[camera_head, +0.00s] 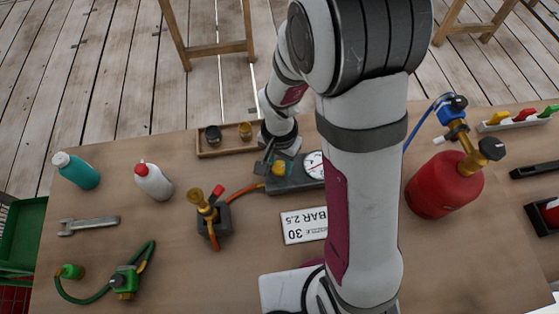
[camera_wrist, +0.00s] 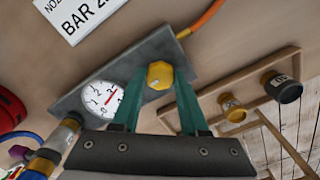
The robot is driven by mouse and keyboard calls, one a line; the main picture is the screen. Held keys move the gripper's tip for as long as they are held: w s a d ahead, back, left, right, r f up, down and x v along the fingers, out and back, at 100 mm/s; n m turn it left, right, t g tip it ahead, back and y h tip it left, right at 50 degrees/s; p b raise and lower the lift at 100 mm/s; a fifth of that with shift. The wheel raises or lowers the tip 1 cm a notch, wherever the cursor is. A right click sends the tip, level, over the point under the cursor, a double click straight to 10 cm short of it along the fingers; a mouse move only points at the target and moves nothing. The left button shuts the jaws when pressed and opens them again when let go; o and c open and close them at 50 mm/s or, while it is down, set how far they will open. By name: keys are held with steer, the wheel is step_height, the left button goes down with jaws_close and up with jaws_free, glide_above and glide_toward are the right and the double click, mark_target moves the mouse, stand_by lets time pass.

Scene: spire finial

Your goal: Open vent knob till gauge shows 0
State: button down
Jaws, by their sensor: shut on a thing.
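The yellow vent knob (camera_wrist: 160,74) sits on a dark grey block (camera_wrist: 181,50). My gripper (camera_wrist: 158,82) is shut on the knob, with one green finger on each side of it. The round white gauge (camera_wrist: 102,98) is set in the same block beside the knob. In the head view the knob (camera_head: 279,168) and the gauge (camera_head: 314,164) lie beside my arm, which hides part of the block and gauge.
An orange hose (camera_head: 243,192) joins the block to a brass torch valve (camera_head: 203,203). A sign (camera_head: 304,226) lies in front. A red gas cylinder (camera_head: 444,186) stands at right. A wooden tray (camera_head: 228,150) with small pots is behind. Bottles (camera_head: 153,181) stand at left.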

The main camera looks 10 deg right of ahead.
mark_target(280, 167)
steer(key=n, duration=1)
steer(key=shift+n, duration=0.4)
stand_by(0.4)
steer(key=shift+c, duration=2.1)
jaws_free()
step_height(280, 167, up, 16)
